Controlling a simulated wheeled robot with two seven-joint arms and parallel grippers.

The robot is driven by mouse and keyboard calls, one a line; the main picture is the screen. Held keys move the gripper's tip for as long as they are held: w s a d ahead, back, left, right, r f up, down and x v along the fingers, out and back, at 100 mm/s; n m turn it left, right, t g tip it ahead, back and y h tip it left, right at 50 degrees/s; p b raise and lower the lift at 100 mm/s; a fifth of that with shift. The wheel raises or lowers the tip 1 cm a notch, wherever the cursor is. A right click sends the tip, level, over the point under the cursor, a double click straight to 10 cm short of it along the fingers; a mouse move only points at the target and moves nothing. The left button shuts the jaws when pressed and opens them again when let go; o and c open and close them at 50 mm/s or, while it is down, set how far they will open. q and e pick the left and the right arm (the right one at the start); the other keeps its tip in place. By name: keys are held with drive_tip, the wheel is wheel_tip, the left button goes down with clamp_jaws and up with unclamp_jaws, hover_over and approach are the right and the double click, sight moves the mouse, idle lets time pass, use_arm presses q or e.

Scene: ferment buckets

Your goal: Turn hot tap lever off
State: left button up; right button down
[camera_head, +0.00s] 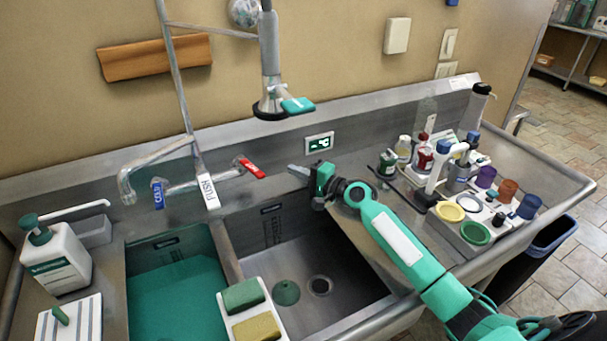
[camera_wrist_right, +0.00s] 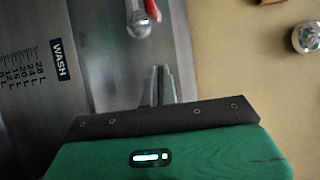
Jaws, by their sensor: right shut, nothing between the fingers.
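The hot tap lever (camera_head: 250,167) is red and sits at the right end of the metal tap (camera_head: 190,182) on the sink's back wall. It points to the right and slightly down in the head view. In the right wrist view the red lever (camera_wrist_right: 152,10) is cut by the top edge, above its metal valve body. My right gripper (camera_head: 294,170) is shut and empty, a little to the right of the lever and apart from it. Its closed fingertips (camera_wrist_right: 160,72) show below the lever in the wrist view. My left gripper is not in view.
A blue cold lever (camera_head: 157,194) is at the tap's left end. A spray head (camera_head: 272,105) hangs above. A board with sponges (camera_head: 243,296) lies in front. Bottles and cups crowd the right counter.

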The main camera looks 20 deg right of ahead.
sight(264, 175)
drive_tip(key=w+a+p, duration=0.3)
drive_tip(key=a, duration=0.3)
drive_tip(key=shift+w+a, duration=0.15)
drive_tip(key=shift+a, duration=0.05)
drive_tip(key=a+p, duration=0.1)
drive_tip(key=s+a+m+h+p, duration=0.1)
drive_tip(key=p, duration=0.1)
drive_tip(key=shift+t, duration=0.4)
drive_tip(key=shift+s+a, duration=0.25)
drive_tip(key=shift+a, duration=0.15)
drive_tip(key=shift+f, duration=0.1)
